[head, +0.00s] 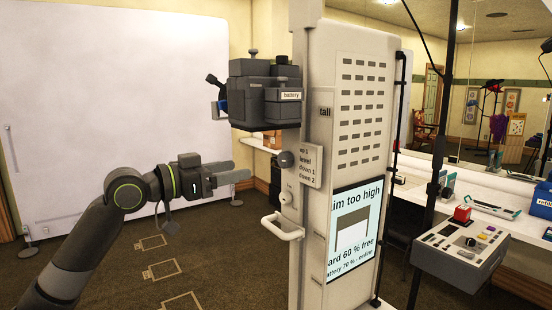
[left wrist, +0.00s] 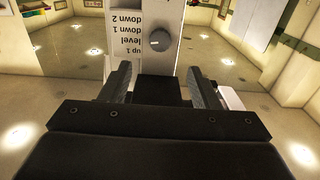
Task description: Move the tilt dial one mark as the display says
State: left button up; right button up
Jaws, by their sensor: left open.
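The tilt dial (head: 286,159) is a dark round knob on the left side of a white upright cabinet (head: 312,60). Its label plate (head: 309,166) reads up 1, level, down 1, down 2. In the left wrist view the dial (left wrist: 160,40) shows a pale pointer line beside the upside-down labels; I cannot tell its exact mark. The display (head: 353,235) reads "im too high", its first letter cut off. My left gripper (head: 242,171) is open and empty, just left of and slightly below the dial. In its wrist view the fingers (left wrist: 160,78) stand apart below the dial. My right gripper is out of view.
A dark camera unit (head: 264,95) labelled battery juts out above the dial. A white handle (head: 283,228) sticks out below it. A grey control box (head: 460,250) stands at the right, by a white counter. The floor at left is open.

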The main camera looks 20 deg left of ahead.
aim_at(281, 162)
pick_arm(q)
jog(key=p+x, duration=0.3)
jog(key=x, duration=0.7)
jog(key=shift+w+d+r, duration=0.1)
jog(key=shift+w+d, duration=0.05)
jog(key=shift+w+d+p, duration=0.3)
jog(key=shift+w+d, duration=0.05)
jog(key=shift+w, duration=0.1)
jog(key=shift+c, duration=0.4)
